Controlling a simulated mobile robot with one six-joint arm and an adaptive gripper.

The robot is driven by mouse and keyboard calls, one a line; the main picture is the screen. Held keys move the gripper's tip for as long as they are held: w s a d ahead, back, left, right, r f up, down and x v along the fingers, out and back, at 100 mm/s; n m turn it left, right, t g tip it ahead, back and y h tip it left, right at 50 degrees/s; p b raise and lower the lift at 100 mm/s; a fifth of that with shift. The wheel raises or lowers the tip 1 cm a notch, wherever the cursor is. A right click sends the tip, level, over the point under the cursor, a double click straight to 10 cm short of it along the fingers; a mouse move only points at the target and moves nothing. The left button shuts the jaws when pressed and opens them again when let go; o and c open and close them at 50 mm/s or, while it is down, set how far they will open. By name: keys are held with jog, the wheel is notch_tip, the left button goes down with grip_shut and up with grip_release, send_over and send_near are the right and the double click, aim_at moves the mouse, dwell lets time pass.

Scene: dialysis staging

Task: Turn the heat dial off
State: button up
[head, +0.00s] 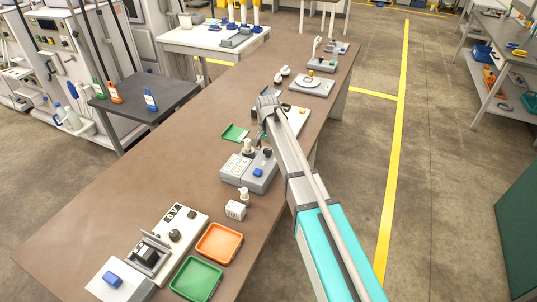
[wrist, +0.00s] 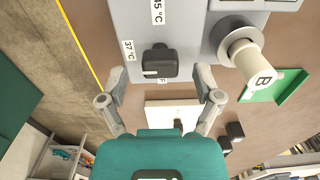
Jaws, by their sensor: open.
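The heat dial (wrist: 158,63) is a black knob on a grey warmer unit (wrist: 185,20). Labels reading 37°C and 45°C sit around it, with another label partly hidden below it. I cannot tell for certain which label the dial points to. My gripper (wrist: 161,80) is open, with one finger on each side of the dial and a visible gap on both sides. In the head view the grey unit (head: 236,174) stands mid-bench, and my arm reaches over its far right end. The dial (head: 267,152) shows small there, close to my gripper.
A cream cylinder marked B (wrist: 246,60) stands on the unit beside the dial. A green tray (wrist: 275,98) lies beyond it. Orange (head: 219,243) and green (head: 196,279) trays lie near the front. The left middle of the bench (head: 160,165) is clear.

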jog(key=shift+f+b, duration=0.35)
jog(key=shift+f, duration=0.25)
jog(key=c, duration=1.1)
jog(key=shift+d, duration=0.1)
jog(key=shift+c, duration=0.2)
